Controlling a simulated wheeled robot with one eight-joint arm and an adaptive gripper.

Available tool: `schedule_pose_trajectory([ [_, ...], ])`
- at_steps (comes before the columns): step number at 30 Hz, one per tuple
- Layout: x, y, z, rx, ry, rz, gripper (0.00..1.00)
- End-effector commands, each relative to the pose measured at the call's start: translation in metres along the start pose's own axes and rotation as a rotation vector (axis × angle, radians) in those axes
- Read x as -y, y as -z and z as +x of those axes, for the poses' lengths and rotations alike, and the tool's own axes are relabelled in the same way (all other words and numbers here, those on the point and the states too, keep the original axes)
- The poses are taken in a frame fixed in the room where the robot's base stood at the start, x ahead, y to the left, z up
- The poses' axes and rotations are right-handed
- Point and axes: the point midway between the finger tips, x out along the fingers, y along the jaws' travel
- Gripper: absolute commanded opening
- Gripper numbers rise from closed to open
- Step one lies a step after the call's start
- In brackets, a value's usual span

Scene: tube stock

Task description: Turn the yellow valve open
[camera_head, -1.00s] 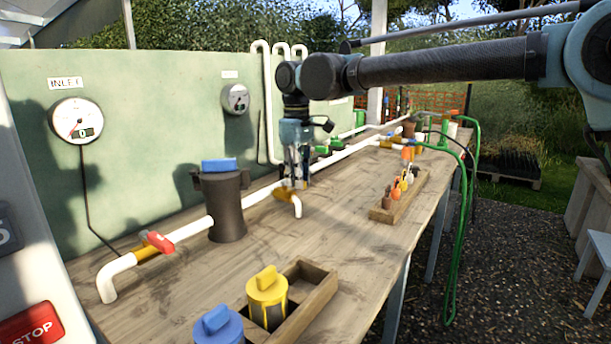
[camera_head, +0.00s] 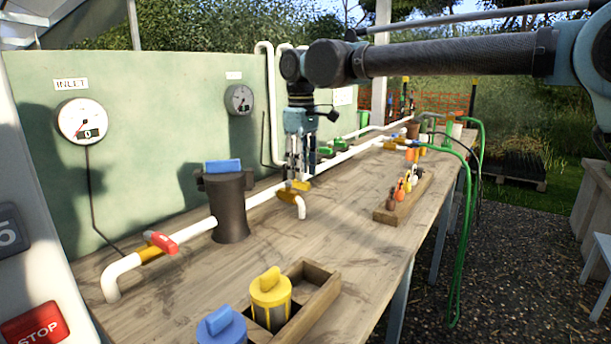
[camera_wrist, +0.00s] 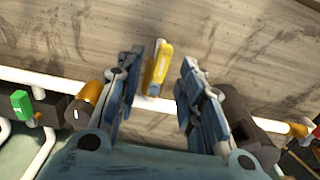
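The yellow valve (camera_head: 293,187) sits on the white pipe along the bench, by a short white downturned outlet. In the wrist view, its yellow handle (camera_wrist: 158,68) points away from the pipe, roughly across it. My gripper (camera_head: 298,176) hangs pointing down just above the valve. In the wrist view, the two fingers of my gripper (camera_wrist: 157,82) are apart on either side of the handle, with visible gaps. The fingers hide part of the valve in the head view.
A red-handled valve (camera_head: 162,242) and a dark filter housing (camera_head: 230,210) are on the pipe at left. A wooden box (camera_head: 318,300) with yellow and blue cartridges stands in front. A wooden rack (camera_head: 391,216) holds small items. Green-handled valves (camera_wrist: 22,104) are nearby.

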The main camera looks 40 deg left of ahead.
Motion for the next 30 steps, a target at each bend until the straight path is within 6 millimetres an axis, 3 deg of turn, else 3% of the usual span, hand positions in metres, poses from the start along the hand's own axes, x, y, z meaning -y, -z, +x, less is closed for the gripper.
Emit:
schedule_pose_trajectory([
  [9,-0.001,0.000,-0.059,0.000,0.000,0.000,0.35],
  [15,-0.001,0.000,-0.083,0.000,0.000,0.000,0.35],
  [30,-0.002,-0.001,-0.092,0.000,0.000,0.001,0.35],
])
